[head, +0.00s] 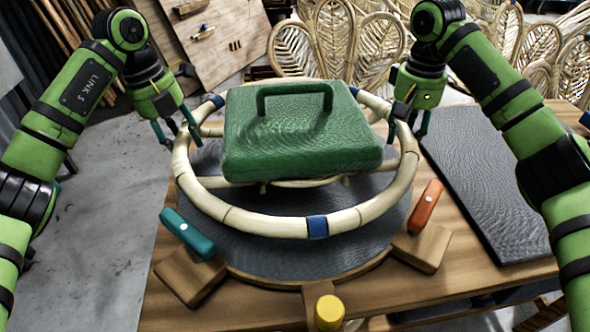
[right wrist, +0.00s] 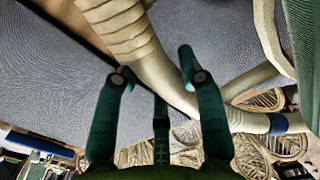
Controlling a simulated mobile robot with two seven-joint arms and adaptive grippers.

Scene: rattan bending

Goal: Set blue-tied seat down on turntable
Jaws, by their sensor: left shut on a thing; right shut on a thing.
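The seat is a pale rattan ring (head: 265,222) with blue ties, one blue tie (head: 318,227) at its front. It lies level over the turntable (head: 300,256), a dark grey disc on a wooden base; whether they touch is not clear. A green block with a handle (head: 300,130) sits within the ring and hides its middle. My left gripper (head: 183,138) is shut on the ring's left side. My right gripper (head: 404,128) is shut on its right side. In the right wrist view the rattan (right wrist: 165,72) passes between the fingers (right wrist: 155,75).
A teal-handled clamp (head: 188,233) and an orange-handled clamp (head: 425,207) on wooden blocks flank the turntable. A yellow knob (head: 329,312) stands at the front. A dark grey mat (head: 480,190) lies at right. Woven rattan chair backs (head: 340,40) stand behind.

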